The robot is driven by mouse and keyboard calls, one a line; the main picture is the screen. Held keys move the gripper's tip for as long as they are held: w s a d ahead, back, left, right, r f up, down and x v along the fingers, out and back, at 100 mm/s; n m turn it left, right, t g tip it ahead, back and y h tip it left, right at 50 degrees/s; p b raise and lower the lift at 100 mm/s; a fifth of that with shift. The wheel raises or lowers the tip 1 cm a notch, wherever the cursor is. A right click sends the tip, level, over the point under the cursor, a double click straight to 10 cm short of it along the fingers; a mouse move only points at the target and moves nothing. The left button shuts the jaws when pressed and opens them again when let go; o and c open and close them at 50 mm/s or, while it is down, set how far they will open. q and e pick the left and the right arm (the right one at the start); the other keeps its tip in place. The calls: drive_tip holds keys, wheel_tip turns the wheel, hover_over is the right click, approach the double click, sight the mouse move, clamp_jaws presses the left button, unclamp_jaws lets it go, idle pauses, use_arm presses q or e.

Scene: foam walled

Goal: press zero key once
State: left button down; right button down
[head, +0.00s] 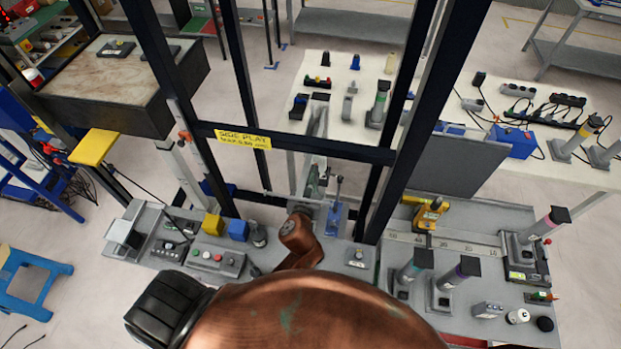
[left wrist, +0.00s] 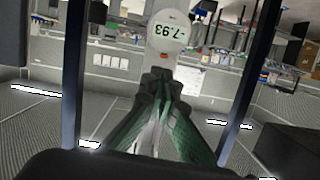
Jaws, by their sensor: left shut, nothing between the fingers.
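In the left wrist view a round pale display (left wrist: 168,30) shows -7.93 upside down. A small orange-red key (left wrist: 164,56) sits at its lower edge in the picture. My left gripper (left wrist: 162,76) has its grey-green fingers drawn together and empty. Its tips point at the display and lie just below the orange-red key in the picture; I cannot tell whether they touch. I cannot make out the display there. My right gripper does not show.
Dark posts and a crossbar with a yellow label (head: 243,139) frame the space around my left arm. A grey bench (head: 470,235) with dial stands and a button box (head: 214,259) lies in front. A white table (head: 345,75) with tools stands behind.

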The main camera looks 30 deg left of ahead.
use_arm(q)
drive_tip(key=x, duration=0.3)
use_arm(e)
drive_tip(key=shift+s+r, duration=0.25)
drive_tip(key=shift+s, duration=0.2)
